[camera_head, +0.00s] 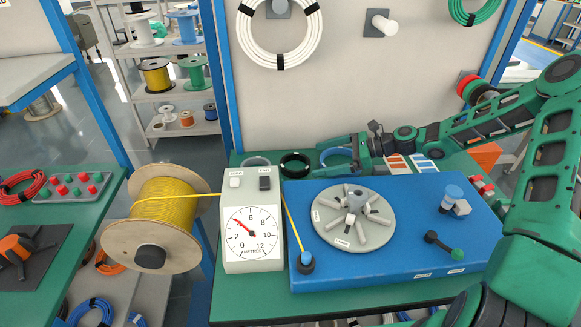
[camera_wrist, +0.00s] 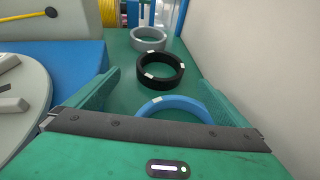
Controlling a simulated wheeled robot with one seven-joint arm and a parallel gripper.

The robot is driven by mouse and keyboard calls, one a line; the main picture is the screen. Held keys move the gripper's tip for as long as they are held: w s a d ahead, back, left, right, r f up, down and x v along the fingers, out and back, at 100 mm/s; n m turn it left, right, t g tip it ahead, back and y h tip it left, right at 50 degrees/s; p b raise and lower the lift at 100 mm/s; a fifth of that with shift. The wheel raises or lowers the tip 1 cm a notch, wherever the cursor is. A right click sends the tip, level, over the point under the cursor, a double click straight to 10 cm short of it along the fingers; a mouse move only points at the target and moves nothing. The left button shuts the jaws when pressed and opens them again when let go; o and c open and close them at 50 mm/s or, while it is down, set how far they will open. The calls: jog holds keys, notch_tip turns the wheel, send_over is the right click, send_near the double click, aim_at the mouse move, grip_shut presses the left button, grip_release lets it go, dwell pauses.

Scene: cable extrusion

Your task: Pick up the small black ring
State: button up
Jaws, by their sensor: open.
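The small black ring (camera_head: 296,158) lies flat on the green table behind the blue machine base. In the wrist view the black ring (camera_wrist: 160,83) lies ahead of my gripper, roughly midway across, with white tags on it. My gripper (camera_head: 326,146) is to the right of the black ring and apart from it. In the wrist view my gripper (camera_wrist: 157,97) has its two green fingers spread wide, with nothing held between them. A blue ring (camera_wrist: 176,104) lies nearest, between the fingers and partly hidden by the gripper body.
A grey ring (camera_wrist: 149,39) lies beyond the black one. The blue machine base (camera_head: 400,262) with its round grey disc (camera_head: 328,236) stands in front. A white meter box (camera_head: 264,262) stands left. A pale wall panel (camera_wrist: 250,60) rises close on the right in the wrist view.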

aim_at(300, 163)
jog(key=x, duration=0.8)
jog(key=shift+w+a+f, duration=0.15)
jog(key=shift+f, duration=0.05)
jog(key=c, duration=1.1)
